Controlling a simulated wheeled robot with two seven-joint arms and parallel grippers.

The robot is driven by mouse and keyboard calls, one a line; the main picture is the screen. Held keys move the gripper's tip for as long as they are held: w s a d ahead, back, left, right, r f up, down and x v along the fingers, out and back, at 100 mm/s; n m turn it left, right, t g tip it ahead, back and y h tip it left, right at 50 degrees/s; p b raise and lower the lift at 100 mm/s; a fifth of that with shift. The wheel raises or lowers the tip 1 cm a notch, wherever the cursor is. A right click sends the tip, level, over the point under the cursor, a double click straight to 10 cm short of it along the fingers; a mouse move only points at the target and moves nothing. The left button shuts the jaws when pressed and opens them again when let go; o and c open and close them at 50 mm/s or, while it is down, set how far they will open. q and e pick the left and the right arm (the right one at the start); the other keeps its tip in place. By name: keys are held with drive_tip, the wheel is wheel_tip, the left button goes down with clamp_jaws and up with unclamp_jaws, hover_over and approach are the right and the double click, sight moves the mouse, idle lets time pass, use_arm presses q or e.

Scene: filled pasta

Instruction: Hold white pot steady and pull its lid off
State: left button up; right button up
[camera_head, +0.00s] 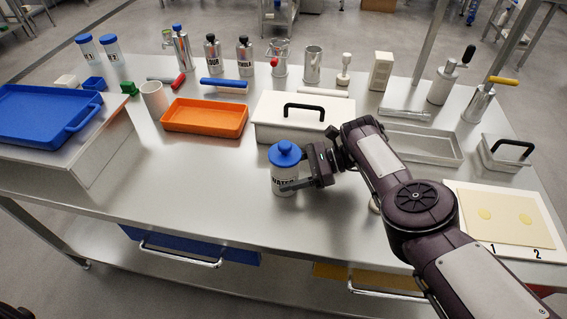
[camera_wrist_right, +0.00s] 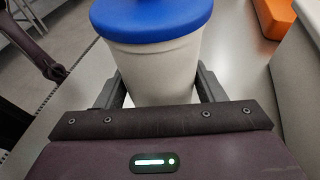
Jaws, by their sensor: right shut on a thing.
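The white pot (camera_head: 284,178) stands upright on the steel table, with dark lettering that seems to read WATER on its side. Its blue lid (camera_head: 285,153) with a round knob sits on top. My right gripper (camera_head: 287,185) reaches in from the right and is shut around the pot's body below the lid. In the right wrist view the white pot (camera_wrist_right: 155,70) is between the two fingers, under the blue lid (camera_wrist_right: 150,20). A dark arm end, seemingly my left gripper (camera_wrist_right: 53,70), shows small at the left of that view, away from the pot; its fingers are unclear.
A white box with a black handle (camera_head: 290,125) stands right behind the pot. An orange tray (camera_head: 205,130) lies behind and left. A blue tray (camera_head: 35,135) rests on a raised stand at the left. A board (camera_head: 507,236) lies at the right. The table left of the pot is clear.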

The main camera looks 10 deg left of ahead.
idle(0.4)
drive_tip(key=o, duration=1)
drive_tip(key=f+v, duration=0.1)
drive_tip(key=v, duration=0.4)
drive_tip(key=f+v, duration=0.1)
drive_tip(key=v, duration=0.5)
drive_tip(key=d+f+v, duration=0.1)
drive_tip(key=v, duration=0.4)
drive_tip(key=shift+w+d, duration=0.2)
drive_tip(key=shift+w, duration=0.1)
